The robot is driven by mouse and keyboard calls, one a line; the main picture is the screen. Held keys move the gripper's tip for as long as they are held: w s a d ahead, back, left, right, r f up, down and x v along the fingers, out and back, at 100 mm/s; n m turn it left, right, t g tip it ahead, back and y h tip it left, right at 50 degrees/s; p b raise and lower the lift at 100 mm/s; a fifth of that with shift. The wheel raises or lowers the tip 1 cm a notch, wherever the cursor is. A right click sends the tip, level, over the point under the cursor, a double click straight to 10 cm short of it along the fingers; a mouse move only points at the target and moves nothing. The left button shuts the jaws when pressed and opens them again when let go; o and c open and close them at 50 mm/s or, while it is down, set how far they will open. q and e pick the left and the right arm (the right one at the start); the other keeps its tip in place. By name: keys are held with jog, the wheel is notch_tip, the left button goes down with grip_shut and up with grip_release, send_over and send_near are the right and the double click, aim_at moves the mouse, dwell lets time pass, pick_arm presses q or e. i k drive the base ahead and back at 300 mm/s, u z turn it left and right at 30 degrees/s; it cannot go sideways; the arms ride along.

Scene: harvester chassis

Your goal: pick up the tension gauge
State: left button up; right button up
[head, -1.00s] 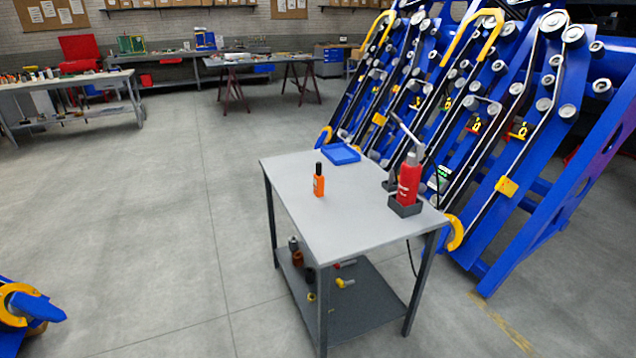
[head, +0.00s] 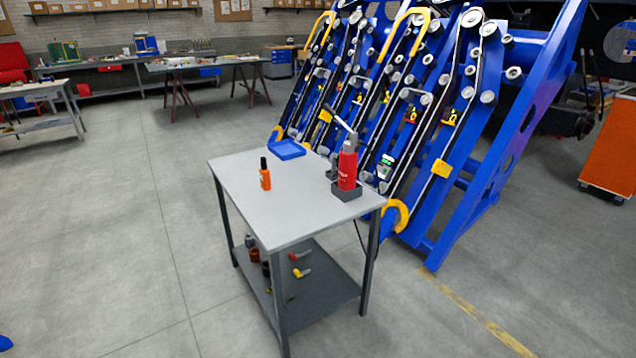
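Nothing in view carries a readable label as the tension gauge, and I cannot tell for sure which item it is. A small upright orange item with a black top (head: 265,178) stands on the grey table (head: 245,210), left of its middle. A small device with a green display (head: 386,163) shows just behind the table's right side, partly hidden. A red bottle-like item (head: 347,170) stands upright in a dark holder (head: 346,193) at the table's right edge. Neither of my grippers is in view.
The lower shelf (head: 325,285) holds several small tools. A large blue harvester chassis (head: 500,190) stands close behind the table. An orange cabinet (head: 610,150) stands at the far right. The floor left and front is open.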

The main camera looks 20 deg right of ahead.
aim_at(264, 174)
jog(key=z, duration=0.15)
jog(key=k, duration=0.25)
jog(key=z, duration=1.4)
jog(key=i, duration=0.8)
jog(key=z, duration=0.5)
jog(key=i, duration=0.85)
jog(key=u, duration=0.95)
jog(key=i, duration=0.9)
jog(key=u, duration=0.95)
